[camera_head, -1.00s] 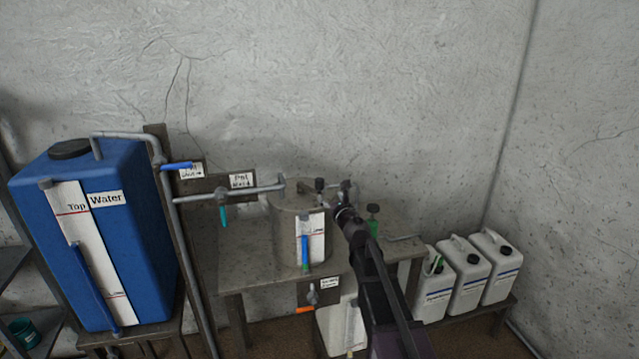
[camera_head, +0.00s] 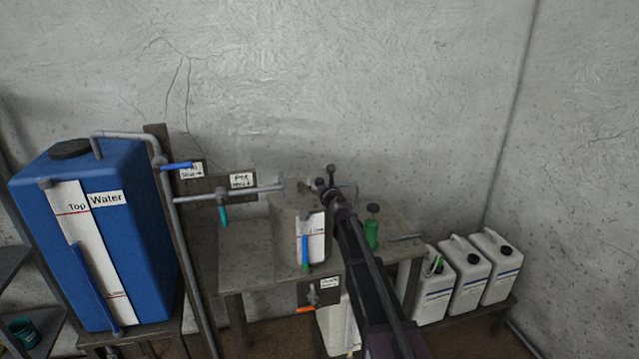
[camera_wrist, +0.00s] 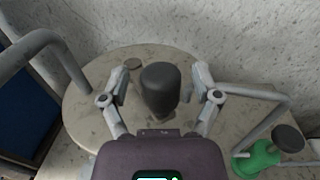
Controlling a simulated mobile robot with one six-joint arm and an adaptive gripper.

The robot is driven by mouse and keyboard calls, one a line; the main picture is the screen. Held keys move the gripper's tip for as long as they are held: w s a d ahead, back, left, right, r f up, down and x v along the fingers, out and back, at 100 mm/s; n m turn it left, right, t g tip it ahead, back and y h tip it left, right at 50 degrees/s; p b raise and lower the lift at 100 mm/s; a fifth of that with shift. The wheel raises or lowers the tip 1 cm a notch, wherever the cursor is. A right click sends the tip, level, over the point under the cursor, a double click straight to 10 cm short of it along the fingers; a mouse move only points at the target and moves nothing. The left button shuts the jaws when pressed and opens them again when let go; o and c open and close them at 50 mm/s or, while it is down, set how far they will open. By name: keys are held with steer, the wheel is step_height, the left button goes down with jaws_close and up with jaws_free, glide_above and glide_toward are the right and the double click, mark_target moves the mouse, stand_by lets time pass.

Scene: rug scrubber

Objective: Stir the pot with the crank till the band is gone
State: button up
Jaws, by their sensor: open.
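The steel pot (camera_head: 287,228) stands on the table in the middle of the head view. A gauge strip on its front shows a tube (camera_head: 305,252), blue above and green at the bottom. In the wrist view a dark upright knob (camera_wrist: 160,88), apparently the crank's grip, stands over the pot's round lid (camera_wrist: 85,110). My gripper (camera_wrist: 161,82) is open, with one finger on each side of the knob and a visible gap to both. In the head view my gripper (camera_head: 327,182) is over the pot's right top edge, and the arm hides the pot's right side.
A grey inlet pipe (camera_head: 250,190) reaches the pot from the left; a bent grey pipe (camera_wrist: 255,94) is close by my right finger. White canisters (camera_head: 467,284) and the blue water tank (camera_head: 140,240) are farther away.

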jaws_close()
steer(key=shift+d, duration=0.15)
steer(key=shift+s+a+h, duration=0.1)
steer(key=shift+a+h, duration=0.1)
steer(key=shift+h, duration=0.1)
stand_by(0.3)
